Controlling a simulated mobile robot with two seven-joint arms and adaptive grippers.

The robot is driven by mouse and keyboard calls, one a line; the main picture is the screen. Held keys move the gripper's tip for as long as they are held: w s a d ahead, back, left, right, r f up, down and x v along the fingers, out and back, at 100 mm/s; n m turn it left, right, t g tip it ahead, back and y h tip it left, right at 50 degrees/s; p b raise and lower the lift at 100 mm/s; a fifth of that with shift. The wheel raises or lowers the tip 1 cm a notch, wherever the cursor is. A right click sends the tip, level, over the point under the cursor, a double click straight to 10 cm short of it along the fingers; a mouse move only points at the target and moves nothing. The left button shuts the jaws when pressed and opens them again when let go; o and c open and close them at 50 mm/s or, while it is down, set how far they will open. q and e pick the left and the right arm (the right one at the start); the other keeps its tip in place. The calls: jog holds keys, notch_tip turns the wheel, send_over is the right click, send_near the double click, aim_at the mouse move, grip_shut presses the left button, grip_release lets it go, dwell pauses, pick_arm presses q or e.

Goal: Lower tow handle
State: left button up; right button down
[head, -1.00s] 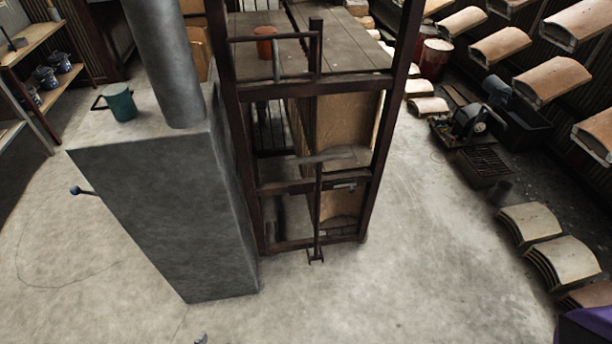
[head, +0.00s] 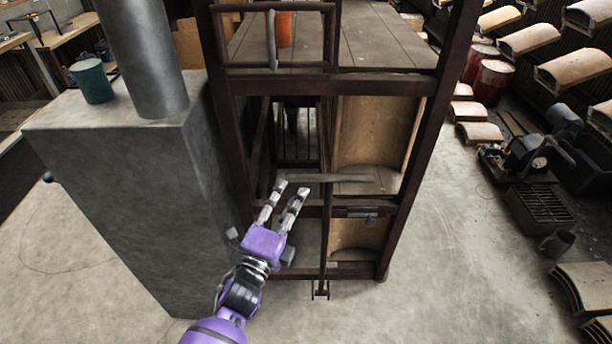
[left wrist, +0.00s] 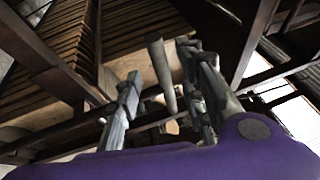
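The tow handle (head: 345,178) is a grey T-shaped bar at the front of a dark metal cart. Its crossbar is level and its thin stem stands upright down to a small foot near the floor. My left gripper (head: 291,189) is open and empty, just below and around the left end of the crossbar in the head view. In the left wrist view, the rounded grey bar (left wrist: 160,72) shows between the two spread fingers (left wrist: 160,62). I see no clear contact, and the exact depth gap is hard to tell. My right gripper is not in view.
The cart frame (head: 438,120) rises around the handle, with curved tan panels (head: 372,135) inside. A large grey block with a pipe (head: 120,165) stands close on the left. Open concrete floor (head: 450,240) lies to the right. Machinery (head: 530,150) stands farther right.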

aim_at(302, 178)
pick_arm(q)
jog(key=x, duration=0.7)
jog(key=shift+w+d, duration=0.1)
jog(key=shift+w, duration=0.15)
grip_shut()
jog(key=shift+f, duration=0.1)
